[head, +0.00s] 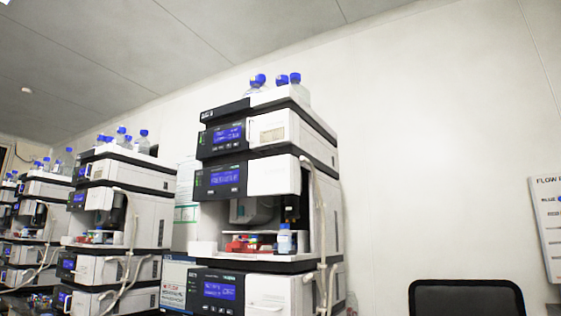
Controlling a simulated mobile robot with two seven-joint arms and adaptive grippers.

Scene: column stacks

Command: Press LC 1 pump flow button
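A tall instrument stack (273,174) stands nearest, in the middle of the head view. Its upper module has a dark front panel with a blue display (228,134) and a row of small buttons (227,147) below it. A second module below has another blue display (224,178). A lower module shows a third blue display (219,291) near the picture's bottom edge. The labels are too small to read, so I cannot tell which stack is LC 1 or which button is pump flow. Neither of my grippers is in view.
More stacks (121,205) stand in a row to the left. Bottles with blue caps (281,83) stand on the nearest stack. Pale tubing (316,210) hangs at its right side. A black chair back (466,298) is at lower right, and a white sign (549,225) hangs at the right edge.

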